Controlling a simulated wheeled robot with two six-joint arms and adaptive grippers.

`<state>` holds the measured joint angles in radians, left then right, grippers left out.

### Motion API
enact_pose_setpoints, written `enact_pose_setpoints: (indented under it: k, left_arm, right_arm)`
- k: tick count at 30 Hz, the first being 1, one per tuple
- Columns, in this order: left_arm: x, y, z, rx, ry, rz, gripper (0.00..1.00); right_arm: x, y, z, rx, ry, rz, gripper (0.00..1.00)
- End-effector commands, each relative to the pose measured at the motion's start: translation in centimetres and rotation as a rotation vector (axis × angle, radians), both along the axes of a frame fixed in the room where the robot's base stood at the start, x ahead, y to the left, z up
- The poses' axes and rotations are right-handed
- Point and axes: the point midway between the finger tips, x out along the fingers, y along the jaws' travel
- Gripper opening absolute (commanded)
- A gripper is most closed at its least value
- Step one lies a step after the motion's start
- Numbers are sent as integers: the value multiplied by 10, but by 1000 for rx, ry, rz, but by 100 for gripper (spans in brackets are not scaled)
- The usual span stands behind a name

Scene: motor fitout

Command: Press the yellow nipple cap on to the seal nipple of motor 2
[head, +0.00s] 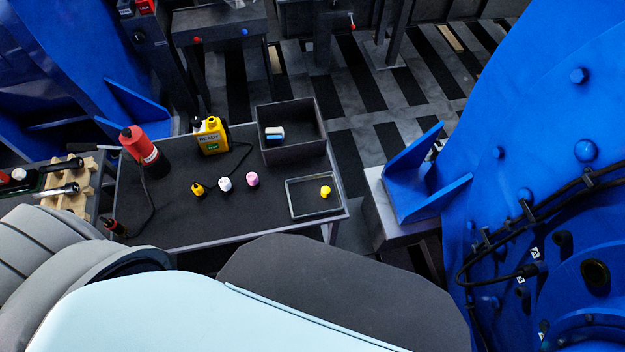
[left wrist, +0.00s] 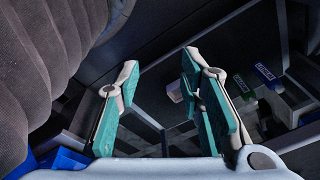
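A small yellow piece (head: 325,191), probably a cap, lies in a shallow black tray (head: 291,207) at the table's right end. A second small yellow piece with a dark part (head: 197,188) stands on the table beside a white one (head: 225,184) and a pink one (head: 252,178). A large blue motor housing (head: 460,150) with bolts and black cables fills the right side. I cannot tell its number or make out a seal nipple. My left gripper (left wrist: 152,95) is open and empty in the left wrist view, its teal pads apart. My right gripper is not in view.
The dark table (head: 165,215) carries a red-and-black bottle (head: 145,152), a yellow labelled jug (head: 211,136) and a grey bin (head: 290,148) with a blue-and-white item. A wooden rack (head: 78,185) stands left. My pale arm covers the foreground. Another blue housing (head: 75,55) is far left.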

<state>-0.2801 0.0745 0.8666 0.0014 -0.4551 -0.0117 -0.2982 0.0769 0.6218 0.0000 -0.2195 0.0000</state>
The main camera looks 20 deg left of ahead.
Motion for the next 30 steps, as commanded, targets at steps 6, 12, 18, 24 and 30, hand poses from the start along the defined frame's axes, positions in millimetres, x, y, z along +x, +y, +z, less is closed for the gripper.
enact_pose_setpoints:
  k: [6,12,18,24,30]
  left_arm:
    - [107,-14,13,-2,-62,29,34]
    - [172,-25,69,-5,-111,78,34]
    - [265,-65,118,-48,-83,173,34]
    - [336,-111,171,-75,-45,201,34]
    - [367,-136,202,-69,-23,203,34]
  right_arm:
    - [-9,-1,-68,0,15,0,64]
    - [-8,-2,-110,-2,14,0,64]
    - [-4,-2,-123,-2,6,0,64]
    - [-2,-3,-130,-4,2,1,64]
    - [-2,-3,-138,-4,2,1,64]
